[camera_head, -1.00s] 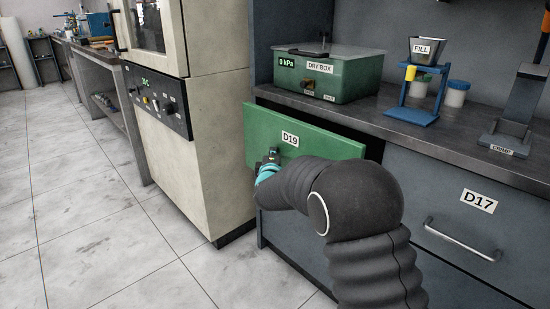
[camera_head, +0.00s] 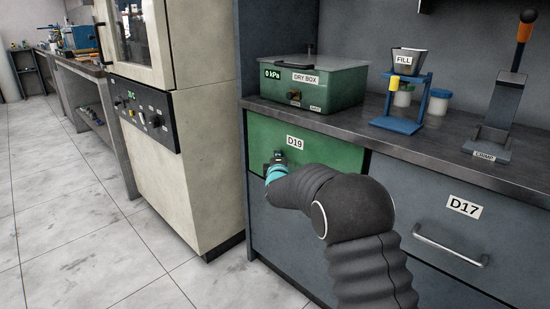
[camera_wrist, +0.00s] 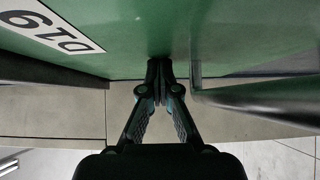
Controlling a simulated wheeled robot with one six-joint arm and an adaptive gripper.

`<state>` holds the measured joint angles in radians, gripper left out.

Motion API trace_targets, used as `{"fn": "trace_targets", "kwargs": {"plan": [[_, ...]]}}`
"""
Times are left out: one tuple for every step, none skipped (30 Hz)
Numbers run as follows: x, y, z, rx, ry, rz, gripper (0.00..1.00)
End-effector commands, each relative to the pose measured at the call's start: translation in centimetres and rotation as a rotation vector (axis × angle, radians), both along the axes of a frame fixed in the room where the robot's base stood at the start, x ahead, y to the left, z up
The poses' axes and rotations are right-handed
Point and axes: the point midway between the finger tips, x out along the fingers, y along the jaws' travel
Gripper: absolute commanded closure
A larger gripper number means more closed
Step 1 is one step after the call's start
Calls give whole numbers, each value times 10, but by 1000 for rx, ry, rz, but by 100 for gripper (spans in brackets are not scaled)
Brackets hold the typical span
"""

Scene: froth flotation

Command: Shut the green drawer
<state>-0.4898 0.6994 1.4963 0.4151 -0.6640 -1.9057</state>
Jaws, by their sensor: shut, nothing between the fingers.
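The green drawer (camera_head: 324,153), labelled D19, sits in the grey cabinet under the counter in the head view. Its front looks about flush with the cabinet face, with no dark gap showing above it. My gripper (camera_head: 278,156) is at the left part of the drawer front, just below the label. In the wrist view the green front (camera_wrist: 200,30) fills the top. There my gripper (camera_wrist: 160,64) has its fingers together, empty, with the tips at or against the green front. The drawer's handle (camera_wrist: 265,92) shows to the right of the fingers, not held.
A green dry box (camera_head: 318,82), a blue stand (camera_head: 400,108) with a FILL cup and a crimp press (camera_head: 494,125) stand on the counter. Grey drawer D17 (camera_head: 450,190) is shut at the right. A cream cabinet (camera_head: 185,170) stands left. The floor in front is clear.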

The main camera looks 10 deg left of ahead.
Motion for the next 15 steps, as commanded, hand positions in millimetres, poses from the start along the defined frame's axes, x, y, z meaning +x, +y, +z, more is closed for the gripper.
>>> {"fn": "trace_targets", "kwargs": {"plan": [[5, -8, 4, 6, -6, -13, 100], [5, -8, 4, 6, -7, -14, 100], [5, -9, 4, 6, -7, -14, 100], [4, -9, 4, 6, -7, -15, 100], [4, -9, 4, 6, -7, -16, 100], [3, -9, 4, 6, -7, -17, 100], [2, -8, 5, 6, -7, -17, 100], [0, -6, 5, 6, -6, -17, 100], [-3, -4, 5, 4, -5, -16, 100], [-6, 0, 5, 3, -5, -15, 100], [-9, 3, 4, 2, -6, -14, 100], [-14, 9, 4, 2, -5, -11, 100], [-18, 13, 4, 2, -4, -8, 100], [-22, 17, 4, 1, -3, -6, 100], [-30, 17, 3, 1, -4, -5, 100]]}}
